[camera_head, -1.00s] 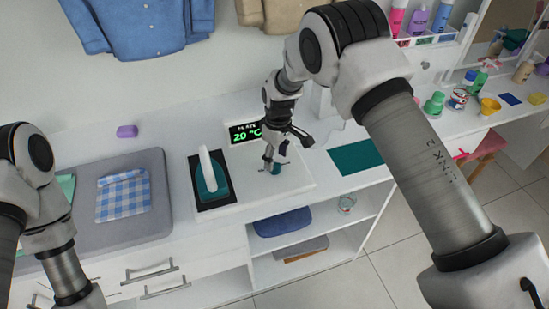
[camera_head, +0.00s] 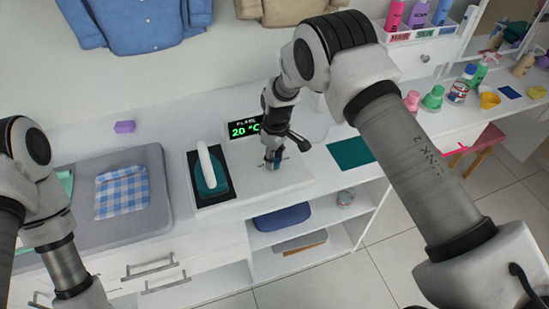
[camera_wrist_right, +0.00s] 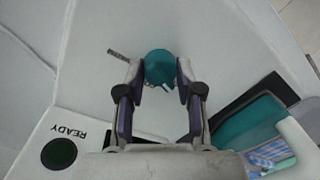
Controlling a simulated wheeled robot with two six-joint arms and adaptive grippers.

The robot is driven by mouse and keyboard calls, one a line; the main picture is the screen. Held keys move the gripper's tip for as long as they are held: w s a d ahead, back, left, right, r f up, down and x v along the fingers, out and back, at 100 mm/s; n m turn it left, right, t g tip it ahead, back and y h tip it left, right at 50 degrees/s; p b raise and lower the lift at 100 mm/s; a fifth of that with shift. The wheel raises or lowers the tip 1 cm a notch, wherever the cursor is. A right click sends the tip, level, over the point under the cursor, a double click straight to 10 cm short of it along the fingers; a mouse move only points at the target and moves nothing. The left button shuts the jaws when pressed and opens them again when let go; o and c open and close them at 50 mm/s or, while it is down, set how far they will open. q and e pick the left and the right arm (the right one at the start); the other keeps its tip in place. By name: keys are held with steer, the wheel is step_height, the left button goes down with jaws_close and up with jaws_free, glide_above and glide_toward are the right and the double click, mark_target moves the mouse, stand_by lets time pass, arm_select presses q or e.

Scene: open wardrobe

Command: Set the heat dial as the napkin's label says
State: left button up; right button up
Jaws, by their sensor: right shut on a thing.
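The teal heat dial (camera_wrist_right: 160,66) sits on a white panel. My right gripper (camera_wrist_right: 160,76) is shut on it from above, one finger on each side. In the head view the right gripper (camera_head: 272,161) hides most of the dial. The black display (camera_head: 244,129) behind it reads 20 °C in green, under a small line that looks like PLATE. The blue-and-white checked napkin (camera_head: 122,193) lies on the grey pad at the left. I cannot read a label on it. My left arm shows at the left edge, but its gripper is out of view.
A teal iron (camera_head: 211,174) stands on a dark rest left of the dial. A READY lamp (camera_wrist_right: 59,153) is dark. A teal mat (camera_head: 352,152) lies to the right.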

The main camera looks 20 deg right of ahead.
steer(key=shift+f, duration=0.2)
steer(key=m+b, duration=0.1)
steer(key=m, duration=0.1)
steer(key=shift+s+f+m, duration=0.1)
steer(key=shift+m, duration=0.3)
steer(key=m, duration=0.3)
steer(key=shift+m, duration=0.3)
steer(key=m+b, duration=0.1)
steer(key=m, duration=0.2)
steer(key=shift+m+t, duration=0.3)
steer(key=m, duration=0.4)
steer(key=shift+s+m, duration=0.1)
steer(key=shift+m, duration=0.2)
steer(key=m+b, duration=0.1)
steer(key=m, duration=0.5)
steer(key=m+b, duration=0.1)
steer(key=m, duration=0.3)
steer(key=shift+s, duration=0.1)
steer(key=shift+m+h+b, duration=0.3)
steer(key=shift+m+b, duration=0.05)
steer(key=shift+m, duration=1.25)
